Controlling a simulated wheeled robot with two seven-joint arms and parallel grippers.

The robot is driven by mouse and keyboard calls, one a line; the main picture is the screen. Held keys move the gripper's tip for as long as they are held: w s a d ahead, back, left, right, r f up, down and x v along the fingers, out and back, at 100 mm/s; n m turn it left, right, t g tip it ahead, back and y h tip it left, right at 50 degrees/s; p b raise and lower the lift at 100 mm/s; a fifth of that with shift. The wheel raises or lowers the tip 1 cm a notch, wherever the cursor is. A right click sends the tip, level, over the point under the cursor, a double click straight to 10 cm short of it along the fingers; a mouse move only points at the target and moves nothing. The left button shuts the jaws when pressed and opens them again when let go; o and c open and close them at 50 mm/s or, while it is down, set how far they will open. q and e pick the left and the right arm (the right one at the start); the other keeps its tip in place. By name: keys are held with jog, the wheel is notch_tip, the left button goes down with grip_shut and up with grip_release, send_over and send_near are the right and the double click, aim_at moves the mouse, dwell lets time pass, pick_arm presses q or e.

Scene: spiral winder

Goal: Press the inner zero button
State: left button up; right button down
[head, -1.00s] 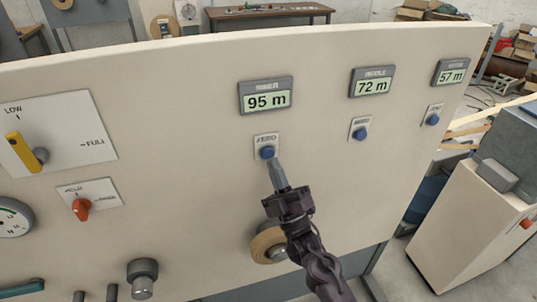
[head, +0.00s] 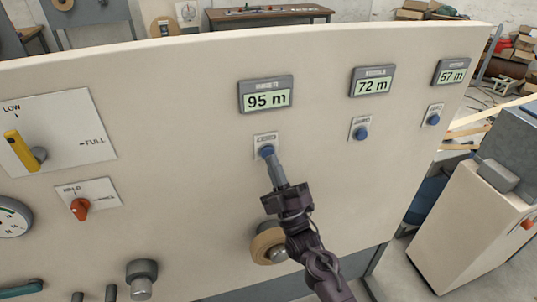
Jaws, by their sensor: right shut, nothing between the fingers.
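The inner zero button (head: 266,152) is a small blue round button on a pale plate, below the display (head: 266,96) that reads 95 m. My right gripper (head: 271,160) is shut and empty, its tip at the lower right edge of the button. The tip overlaps the button in the head view; I cannot tell whether it presses. My left gripper is not in view.
Two more blue buttons, a middle one (head: 360,133) and a right one (head: 433,118), sit below displays reading 72 m and 57 m. A yellow lever (head: 21,150) and an orange knob (head: 80,208) are at the left. A round tan part (head: 264,243) sits behind my arm.

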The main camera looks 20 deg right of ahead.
jog(key=shift+w+b, duration=0.3)
jog(key=shift+w, duration=0.1)
dwell(0.3)
jog(key=shift+s, duration=0.2)
jog(key=shift+s+p, duration=0.35)
jog(key=shift+s, duration=0.3)
jog(key=s+p, duration=0.2)
jog(key=s, duration=0.3)
jog(key=shift+d, duration=0.1)
dwell(0.8)
